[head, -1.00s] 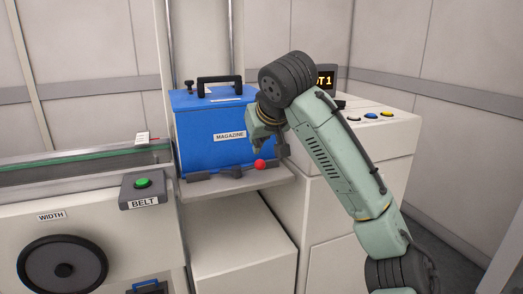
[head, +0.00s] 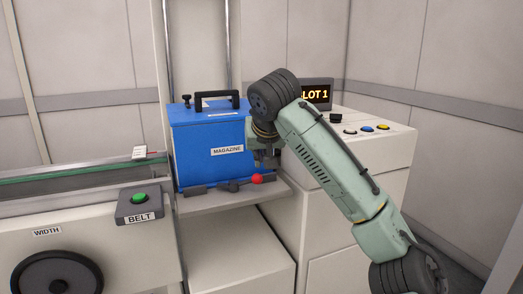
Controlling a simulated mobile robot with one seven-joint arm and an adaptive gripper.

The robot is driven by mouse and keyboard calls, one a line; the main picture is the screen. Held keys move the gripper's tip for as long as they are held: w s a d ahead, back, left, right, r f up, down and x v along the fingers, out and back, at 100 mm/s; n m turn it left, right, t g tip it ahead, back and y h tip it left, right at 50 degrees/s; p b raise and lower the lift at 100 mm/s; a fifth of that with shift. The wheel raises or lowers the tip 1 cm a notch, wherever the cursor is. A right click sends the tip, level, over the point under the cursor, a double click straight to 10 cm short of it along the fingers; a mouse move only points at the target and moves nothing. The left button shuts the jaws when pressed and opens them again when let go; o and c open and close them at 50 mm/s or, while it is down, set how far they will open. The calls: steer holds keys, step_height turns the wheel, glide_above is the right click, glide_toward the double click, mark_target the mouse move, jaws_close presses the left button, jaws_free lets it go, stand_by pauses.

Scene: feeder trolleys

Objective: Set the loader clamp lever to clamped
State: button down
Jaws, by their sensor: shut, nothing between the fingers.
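The loader clamp lever is a short dark bar with a red ball knob (head: 257,178), low at the front of the loader shelf (head: 235,199). The knob lies at the lever's right end, and the bar runs roughly along the shelf's front. Behind it stands the blue magazine (head: 198,140) with a black top handle and a "MAGAZINE" label. My gripper (head: 264,164) points down just above and slightly right of the knob. It is shut and empty. I cannot tell whether its tips touch the knob. My arm covers the magazine's right edge.
A panel with several buttons (head: 367,128) and a "SLOT 1" display (head: 315,95) stands at the right behind my arm. A green BELT button (head: 139,197) and a black WIDTH handwheel (head: 57,276) are at the left.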

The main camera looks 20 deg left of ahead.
mark_target(239, 184)
steer(key=x, duration=0.5)
steer(key=shift+w+f, duration=0.1)
steer(key=shift+a+p, duration=0.1)
steer(key=shift+p, duration=0.5)
